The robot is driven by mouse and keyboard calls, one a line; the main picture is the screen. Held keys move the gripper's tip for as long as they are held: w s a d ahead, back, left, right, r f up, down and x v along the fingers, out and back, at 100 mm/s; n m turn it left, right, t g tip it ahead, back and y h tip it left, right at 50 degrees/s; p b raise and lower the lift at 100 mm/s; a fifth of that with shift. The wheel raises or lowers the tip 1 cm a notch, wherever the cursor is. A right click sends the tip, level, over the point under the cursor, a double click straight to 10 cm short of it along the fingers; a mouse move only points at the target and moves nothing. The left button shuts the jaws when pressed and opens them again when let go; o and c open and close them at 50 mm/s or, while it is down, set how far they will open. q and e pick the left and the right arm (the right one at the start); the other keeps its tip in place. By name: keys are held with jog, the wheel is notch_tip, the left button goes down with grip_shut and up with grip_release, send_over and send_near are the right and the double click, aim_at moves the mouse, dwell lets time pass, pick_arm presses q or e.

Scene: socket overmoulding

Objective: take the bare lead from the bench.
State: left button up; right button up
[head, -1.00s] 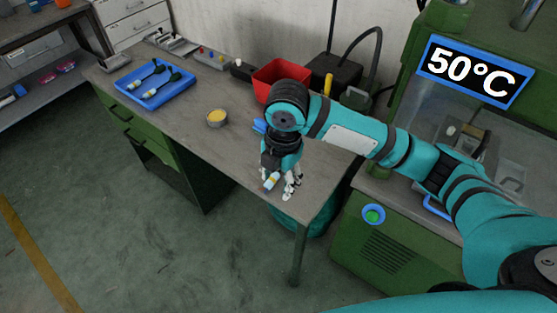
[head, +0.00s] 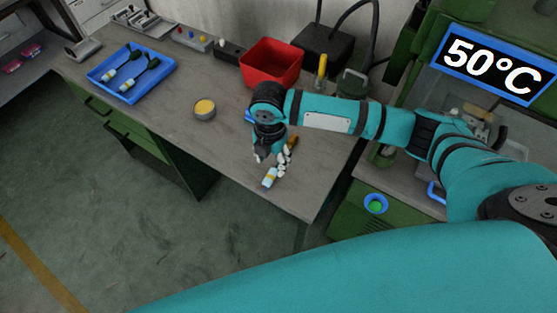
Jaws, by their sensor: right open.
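The bare lead lies on the bench (head: 225,135) near its front right corner. Its pale end with a yellow band (head: 270,178) shows just below my right gripper (head: 271,160). An orange-brown piece (head: 292,142) shows on the other side of the fingers; I cannot tell whether it belongs to the lead. My right gripper points down with its fingers apart, over or just behind the pale end. Whether a finger touches the lead cannot be told. My left gripper is not in view.
A blue tray (head: 163,66) with two dark-ended leads stands at the left. A small cup of yellow material (head: 204,108), a red bin (head: 271,62) and a black box (head: 322,45) are on the bench. The green machine with its 50°C display (head: 493,65) stands at the right.

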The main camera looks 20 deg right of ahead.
aim_at(271, 174)
jog(key=shift+s+f, duration=0.1)
jog(key=shift+f, duration=0.8)
notch_tip(271, 174, down, 4)
jog(key=shift+a+r+p, duration=0.1)
jog(key=shift+a+p, duration=0.05)
jog(key=shift+p, duration=0.6)
jog(key=shift+f, duration=0.45)
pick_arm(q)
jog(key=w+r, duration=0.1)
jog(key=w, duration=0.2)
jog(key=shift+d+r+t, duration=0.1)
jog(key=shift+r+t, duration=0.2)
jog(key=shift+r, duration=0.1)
pick_arm(e)
grip_shut()
